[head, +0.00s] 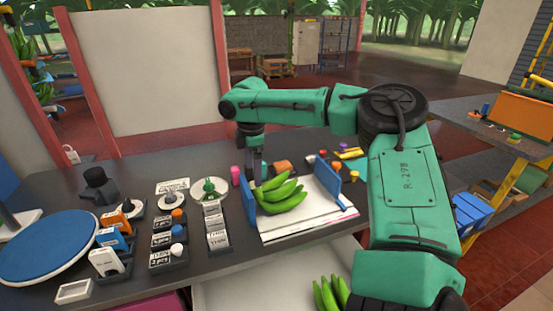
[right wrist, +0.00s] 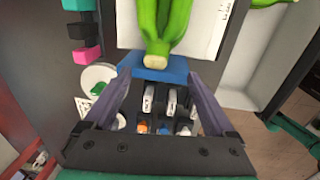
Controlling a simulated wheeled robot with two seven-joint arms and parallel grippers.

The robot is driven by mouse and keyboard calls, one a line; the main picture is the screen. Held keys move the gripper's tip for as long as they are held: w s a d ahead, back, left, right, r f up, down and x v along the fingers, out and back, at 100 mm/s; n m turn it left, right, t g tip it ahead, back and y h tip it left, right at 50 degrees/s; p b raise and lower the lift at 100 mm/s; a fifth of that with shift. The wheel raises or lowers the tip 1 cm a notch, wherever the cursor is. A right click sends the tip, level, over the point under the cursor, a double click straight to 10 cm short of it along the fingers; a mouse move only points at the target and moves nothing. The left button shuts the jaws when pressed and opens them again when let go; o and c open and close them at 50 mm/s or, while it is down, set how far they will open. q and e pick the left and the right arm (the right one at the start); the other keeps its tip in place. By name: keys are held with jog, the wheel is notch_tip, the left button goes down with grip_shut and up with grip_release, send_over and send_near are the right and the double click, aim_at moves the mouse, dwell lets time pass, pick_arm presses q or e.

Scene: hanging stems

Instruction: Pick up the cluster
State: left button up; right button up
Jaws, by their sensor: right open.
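A green banana cluster (head: 280,195) lies on a white board (head: 300,225) between two upright blue plates on the dark counter. My right gripper (head: 256,168) points down at the cluster's far left end, close to the left blue plate (head: 248,200). In the right wrist view, the jaws (right wrist: 157,76) are open and empty. The cluster (right wrist: 168,22) shows at the top there, its cut pale stem end just beyond the fingertips, with the blue plate (right wrist: 165,70) below it. I cannot tell whether the fingers touch the plate. My left gripper is not in view.
A second green cluster (head: 330,293) lies in a white bin below the counter's front edge. A blue round disc (head: 50,248), several small labelled holders and a white dish (head: 209,188) stand to the left. A blue crate (head: 470,214) stands at the right.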

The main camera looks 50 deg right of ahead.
aim_at(254, 187)
jog(key=f, duration=0.2)
jog(key=f+p, duration=0.1)
jog(key=f, duration=0.1)
jog(key=w+f, duration=0.1)
jog(key=f, duration=0.2)
jog(key=shift+d+p, duration=0.3)
jog(key=shift+s+f, duration=0.1)
jog(key=shift+f, duration=0.15)
jog(key=shift+c, duration=0.6)
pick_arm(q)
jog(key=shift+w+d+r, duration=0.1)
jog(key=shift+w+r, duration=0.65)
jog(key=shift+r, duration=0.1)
pick_arm(e)
grip_shut()
